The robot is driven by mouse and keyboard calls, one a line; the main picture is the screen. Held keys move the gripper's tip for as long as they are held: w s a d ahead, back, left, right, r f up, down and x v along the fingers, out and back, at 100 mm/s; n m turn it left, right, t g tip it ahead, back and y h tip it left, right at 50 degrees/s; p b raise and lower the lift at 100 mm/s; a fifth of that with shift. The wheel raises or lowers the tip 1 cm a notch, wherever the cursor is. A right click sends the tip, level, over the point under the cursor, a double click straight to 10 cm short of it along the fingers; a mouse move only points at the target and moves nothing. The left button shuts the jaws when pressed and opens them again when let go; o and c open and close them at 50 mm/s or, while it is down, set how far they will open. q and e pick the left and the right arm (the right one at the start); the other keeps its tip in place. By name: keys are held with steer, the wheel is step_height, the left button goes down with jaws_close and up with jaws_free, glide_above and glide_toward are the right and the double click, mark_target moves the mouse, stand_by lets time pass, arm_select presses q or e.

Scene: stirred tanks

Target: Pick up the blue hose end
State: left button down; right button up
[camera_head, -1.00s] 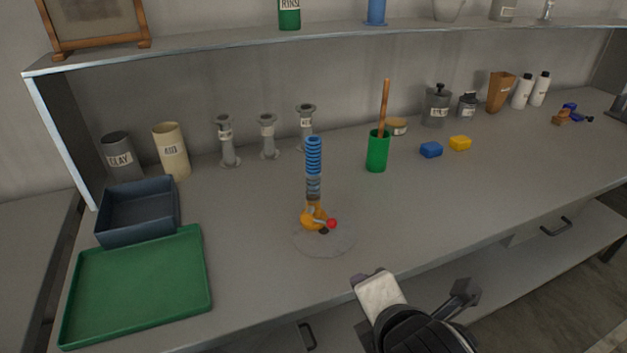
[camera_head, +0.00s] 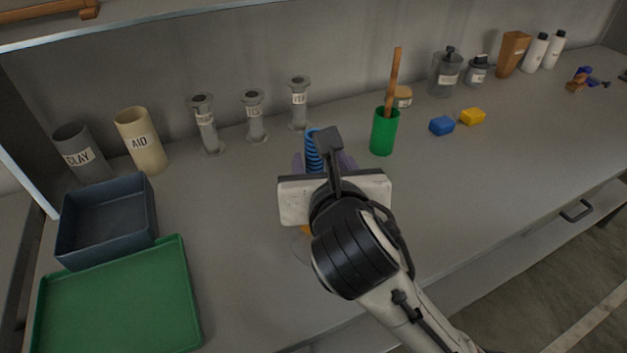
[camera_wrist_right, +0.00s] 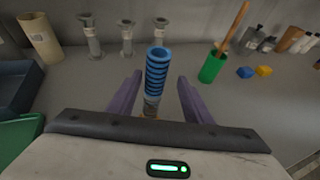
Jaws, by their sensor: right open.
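The blue ribbed hose end (camera_head: 313,148) stands upright on the worktop, mostly hidden behind my right gripper in the head view. In the right wrist view the blue hose end (camera_wrist_right: 157,72) rises between the two purple fingers, with a grey section below it. My right gripper (camera_wrist_right: 154,98) is open, one finger on each side of the hose, with gaps visible on both sides. In the head view the right gripper (camera_head: 325,163) covers the hose's lower part; only a bit of the orange base (camera_head: 306,230) shows. My left gripper is not in view.
A green cup (camera_head: 384,132) with a wooden stick stands to the right of the hose. Several grey flanged fittings (camera_head: 254,116) stand behind it. A green tray (camera_head: 120,300) and a dark bin (camera_head: 105,255) lie at left. Blue (camera_head: 441,125) and yellow (camera_head: 472,117) blocks lie at right.

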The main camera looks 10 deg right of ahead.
steer(key=shift+a+x, duration=0.15)
steer(key=shift+x, duration=1.35)
steer(key=shift+a+x, duration=0.2)
steer(key=shift+x, duration=1.3)
jaws_close()
